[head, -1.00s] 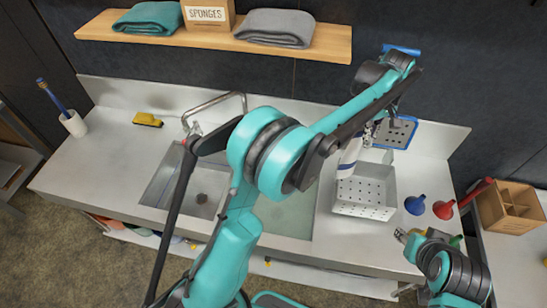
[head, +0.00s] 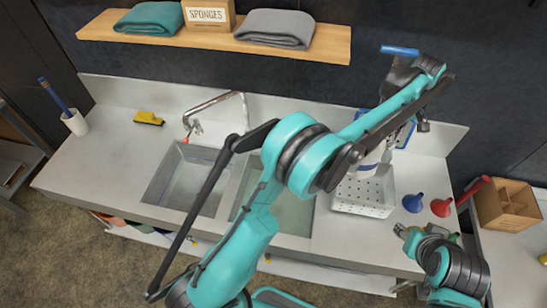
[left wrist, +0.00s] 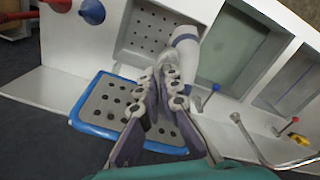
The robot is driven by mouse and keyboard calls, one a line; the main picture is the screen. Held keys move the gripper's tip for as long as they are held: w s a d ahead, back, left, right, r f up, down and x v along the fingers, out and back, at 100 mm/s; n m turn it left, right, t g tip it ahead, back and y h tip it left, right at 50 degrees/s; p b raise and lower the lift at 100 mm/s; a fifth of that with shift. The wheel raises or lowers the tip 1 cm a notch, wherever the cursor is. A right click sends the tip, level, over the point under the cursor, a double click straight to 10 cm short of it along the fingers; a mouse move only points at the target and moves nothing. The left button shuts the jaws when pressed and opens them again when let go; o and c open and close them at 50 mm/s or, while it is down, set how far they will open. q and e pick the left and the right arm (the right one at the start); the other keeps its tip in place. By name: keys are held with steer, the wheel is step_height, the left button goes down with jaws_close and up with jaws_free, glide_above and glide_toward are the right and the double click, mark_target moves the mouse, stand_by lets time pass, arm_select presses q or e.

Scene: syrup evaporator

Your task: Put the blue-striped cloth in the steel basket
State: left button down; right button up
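The blue-striped cloth (left wrist: 185,45) is white with a blue band. In the left wrist view its narrow end is between the fingertips of my left gripper (left wrist: 161,82), which look closed on it, and the rest hangs away from them. My right gripper (head: 402,231) is low near the counter's front edge.
A blue-framed perforated panel (left wrist: 100,105) is behind the basket. A blue funnel (head: 413,203) and a red funnel (head: 441,207) stand right of it. The faucet (head: 215,103) rises behind the sinks. A wooden shelf (head: 130,37) runs above. A brown divided box (head: 508,207) stands at right.

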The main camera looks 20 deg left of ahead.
arm_select(q)
steer(key=shift+d, duration=0.15)
stand_by(0.3)
steer(key=shift+s+d, duration=0.35)
steer(key=shift+d, duration=0.4)
steer(key=shift+s+d, duration=0.3)
steer(key=shift+d, duration=0.4)
steer(key=shift+s+d, duration=0.35)
steer(key=shift+d, duration=0.4)
steer(key=shift+f, duration=0.1)
steer(key=a+f+b, duration=0.1)
steer(key=f+b, duration=0.5)
steer(key=f, duration=0.4)
steer(key=w+a+f+b, duration=0.1)
steer(key=a+f+b, duration=0.1)
steer(key=f+b, duration=0.5)
steer(key=w+a+f+b, duration=0.1)
steer(key=f+b, duration=0.6)
steer(key=f, duration=0.6)
steer(key=shift+a+f, duration=0.35)
steer(key=shift+c, duration=2)
jaws_free()
steer(key=shift+r, duration=0.15)
